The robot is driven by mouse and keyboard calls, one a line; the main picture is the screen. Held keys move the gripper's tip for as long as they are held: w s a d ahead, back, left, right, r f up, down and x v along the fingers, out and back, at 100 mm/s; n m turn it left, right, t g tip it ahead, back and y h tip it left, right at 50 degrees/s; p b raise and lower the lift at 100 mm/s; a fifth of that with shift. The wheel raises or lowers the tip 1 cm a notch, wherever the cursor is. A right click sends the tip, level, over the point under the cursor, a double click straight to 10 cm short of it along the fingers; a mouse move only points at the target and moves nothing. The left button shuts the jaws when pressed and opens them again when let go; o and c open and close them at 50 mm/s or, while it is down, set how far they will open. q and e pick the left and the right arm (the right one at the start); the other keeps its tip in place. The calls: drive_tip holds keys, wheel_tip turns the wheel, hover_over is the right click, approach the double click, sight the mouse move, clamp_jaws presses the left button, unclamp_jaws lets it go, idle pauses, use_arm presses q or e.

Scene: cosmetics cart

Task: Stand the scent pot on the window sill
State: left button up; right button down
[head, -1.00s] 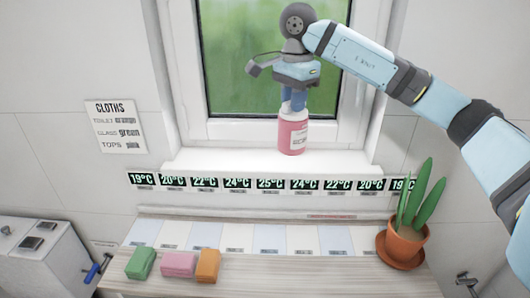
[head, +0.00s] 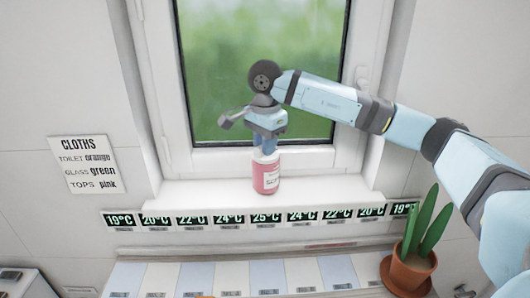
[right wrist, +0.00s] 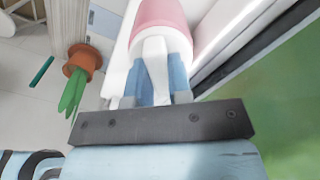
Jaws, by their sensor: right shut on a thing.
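The scent pot (head: 266,175) is a pink jar with a pale label and a white top. It is upright at the window sill (head: 205,193), above the middle 25°C sign. I cannot tell whether its base touches the sill. My right gripper (head: 265,150) is shut on the white top from above. The right wrist view also shows the pink pot (right wrist: 160,14) and its white top between the blue fingers (right wrist: 160,75). My left gripper is not in view.
The window (head: 262,60) stands close behind the gripper. A row of temperature signs (head: 265,216) runs below the sill. A potted plant (head: 407,270) stands at the lower right. The sill is clear on both sides of the pot.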

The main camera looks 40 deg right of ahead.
drive_tip(key=shift+f, duration=1.4)
drive_tip(key=c, duration=1.1)
unclamp_jaws()
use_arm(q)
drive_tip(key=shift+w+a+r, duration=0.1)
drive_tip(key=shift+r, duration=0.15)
use_arm(e)
drive_tip(key=shift+o, duration=0.2)
drive_tip(key=shift+r, duration=0.65)
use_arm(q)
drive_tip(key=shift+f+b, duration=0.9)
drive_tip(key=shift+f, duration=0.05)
use_arm(e)
wheel_tip(320, 180, up, 11)
drive_tip(key=shift+r, duration=0.1)
